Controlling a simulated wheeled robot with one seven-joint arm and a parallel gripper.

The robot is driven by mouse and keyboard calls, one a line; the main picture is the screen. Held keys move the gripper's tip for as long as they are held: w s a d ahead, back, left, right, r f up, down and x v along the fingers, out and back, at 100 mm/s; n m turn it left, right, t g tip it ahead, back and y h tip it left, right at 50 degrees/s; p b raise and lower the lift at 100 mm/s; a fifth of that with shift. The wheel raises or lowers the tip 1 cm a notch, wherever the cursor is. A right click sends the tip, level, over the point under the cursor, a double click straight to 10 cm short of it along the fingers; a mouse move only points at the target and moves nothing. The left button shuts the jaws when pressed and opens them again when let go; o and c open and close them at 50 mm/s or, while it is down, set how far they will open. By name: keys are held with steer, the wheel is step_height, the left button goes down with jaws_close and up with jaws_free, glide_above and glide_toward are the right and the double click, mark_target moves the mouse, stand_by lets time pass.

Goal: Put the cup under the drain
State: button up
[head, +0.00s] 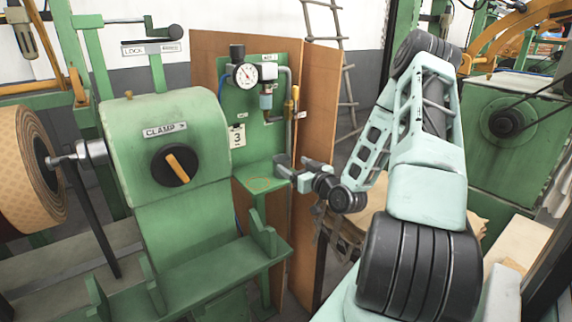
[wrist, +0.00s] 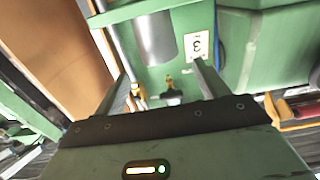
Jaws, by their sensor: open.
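My gripper (head: 287,174) is open at the right edge of a small green shelf (head: 256,184) below the gauge panel. In the wrist view my gripper (wrist: 161,70) has its two fingers apart, with no object clearly held. A grey metallic cylinder (wrist: 155,38), which looks like the cup, is beyond the fingertips; I cannot tell whether it touches them. I cannot make the cup out in the head view. A small brass fitting (wrist: 169,80) shows between the fingers; I cannot tell whether it is the drain. The filter bowl (head: 266,102) hangs below the gauge.
A green clamp housing (head: 165,150) with a black knob stands left of the shelf. A pressure gauge (head: 246,74), piping and a yellow lever (head: 294,95) are above my gripper. A brown board (head: 318,110) stands behind and to the right.

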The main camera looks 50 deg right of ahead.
steer(key=v, duration=0.5)
steer(key=w+a+f+n+g+y, duration=0.1)
steer(key=w+a+n+g+y, duration=0.25)
steer(key=a, duration=0.45)
steer(key=w+a+f+n+g+y, duration=0.1)
steer(key=w+a+n+g+y, duration=0.1)
steer(key=w+a, duration=0.45)
steer(key=s+a+n+g+y, duration=0.15)
steer(key=s+a+g, duration=0.25)
steer(key=a, duration=1)
steer(key=s+a+r+n+g+h, duration=0.1)
steer(key=s+a+r+g, duration=0.2)
steer(key=s+a, duration=0.5)
steer(key=s+a+r+n+g+h, duration=0.1)
steer(key=s+a+r+g, duration=0.3)
steer(key=s+a, duration=0.5)
steer(key=s+n+g, duration=0.1)
steer(key=s, duration=0.6)
steer(key=shift+s+a+r+b, duration=0.2)
steer(key=shift+s+a+b, duration=0.05)
steer(key=shift+s+b, duration=0.1)
